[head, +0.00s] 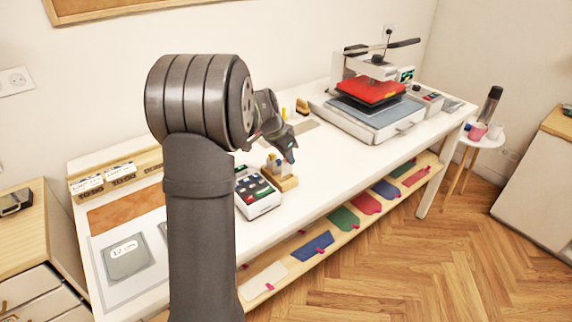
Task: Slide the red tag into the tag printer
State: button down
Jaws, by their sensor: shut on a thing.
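My gripper (291,156) points down over the white table, just above and to the right of a small wooden stand. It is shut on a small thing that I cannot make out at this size. The wooden stand (285,183) holds a pale block and yellow pieces. A small white device with a dark face and coloured keys (259,196) sits left of the stand, near the table's front edge. It may be the tag printer, but I cannot tell for sure. I cannot make out the red tag. My arm hides part of the table to the left.
A heat press with a red plate (369,92) stands at the table's right end. Several coloured pieces with small red tabs, such as a green one (344,219), lie on the lower shelf (406,186).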

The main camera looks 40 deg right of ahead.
jog(key=s+d+r, duration=0.2)
jog(key=s+r, duration=0.4)
jog(key=s, duration=0.4)
jog(key=w+a+f, duration=0.2)
jog(key=w+a, duration=0.5)
jog(key=w, duration=0.2)
jog(key=w+a+f, duration=0.2)
jog(key=w+a, duration=0.5)
jog(key=w, duration=0.2)
jog(key=shift+a+f, duration=0.2)
jog(key=shift+f, duration=0.15)
jog(key=shift+f, duration=0.3)
jog(key=shift+f, duration=2.15)
